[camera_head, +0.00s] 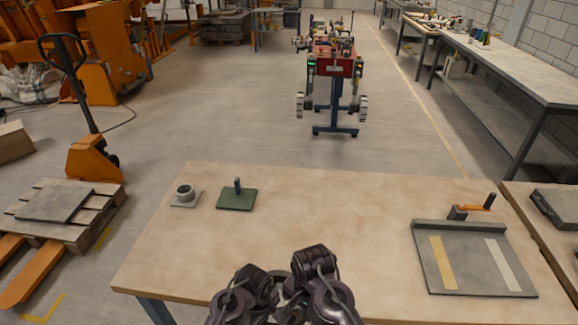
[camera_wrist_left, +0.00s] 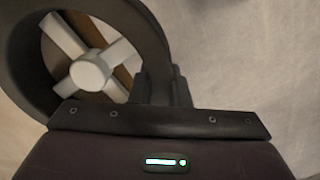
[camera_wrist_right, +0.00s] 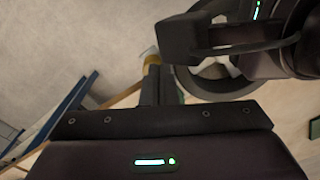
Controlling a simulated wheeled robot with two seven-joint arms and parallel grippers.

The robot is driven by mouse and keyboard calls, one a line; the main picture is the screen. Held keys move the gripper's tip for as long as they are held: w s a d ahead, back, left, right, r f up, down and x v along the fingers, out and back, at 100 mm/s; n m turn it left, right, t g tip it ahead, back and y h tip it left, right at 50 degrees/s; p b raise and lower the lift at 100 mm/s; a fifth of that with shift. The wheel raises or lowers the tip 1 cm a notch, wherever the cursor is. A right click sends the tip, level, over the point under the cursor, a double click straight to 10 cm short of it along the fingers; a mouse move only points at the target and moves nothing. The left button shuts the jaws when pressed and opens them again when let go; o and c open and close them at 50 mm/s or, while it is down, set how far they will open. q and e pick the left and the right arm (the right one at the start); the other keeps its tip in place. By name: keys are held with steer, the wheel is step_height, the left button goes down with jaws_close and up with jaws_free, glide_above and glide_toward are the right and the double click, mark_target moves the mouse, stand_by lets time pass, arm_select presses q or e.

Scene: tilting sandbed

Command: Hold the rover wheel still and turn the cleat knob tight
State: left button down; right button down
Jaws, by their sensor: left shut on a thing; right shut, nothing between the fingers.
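The rover wheel (camera_wrist_left: 152,48) has a dark round rim, pale spokes and a pale hub (camera_wrist_left: 90,72), as the left wrist view shows. My left gripper (camera_wrist_left: 165,85) is shut on the wheel at its rim. The wheel's dark ring also shows in the right wrist view (camera_wrist_right: 203,88). My right gripper (camera_wrist_right: 156,82) is shut and empty beside the ring. A small yellow and pale piece (camera_wrist_right: 152,61) shows at its fingertips; it may be the cleat knob, but I cannot tell. In the head view both hands are close together at the table's front edge and hide most of the wheel.
The wooden table (camera_head: 330,215) is clear in the middle. A green plate with a post (camera_head: 236,200) and a grey ring on a plate (camera_head: 185,195) stand at its back left. A grey sandbed (camera_head: 470,270) with an orange crank (camera_head: 475,208) is at the right.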

step_height(320, 180, down, 6)
steer(key=s+d, duration=0.1)
steer(key=d, duration=0.1)
steer(key=shift+s+d, duration=0.15)
steer(key=shift+s, duration=0.05)
stand_by(0.6)
steer(key=shift+w, duration=0.25)
stand_by(0.5)
steer(key=shift+w+a, duration=0.35)
steer(key=shift+a, duration=0.25)
steer(key=shift+w+a, duration=0.1)
steer(key=shift+w+a, duration=0.1)
steer(key=shift+w, duration=0.15)
stand_by(0.4)
steer(key=shift+a, duration=0.1)
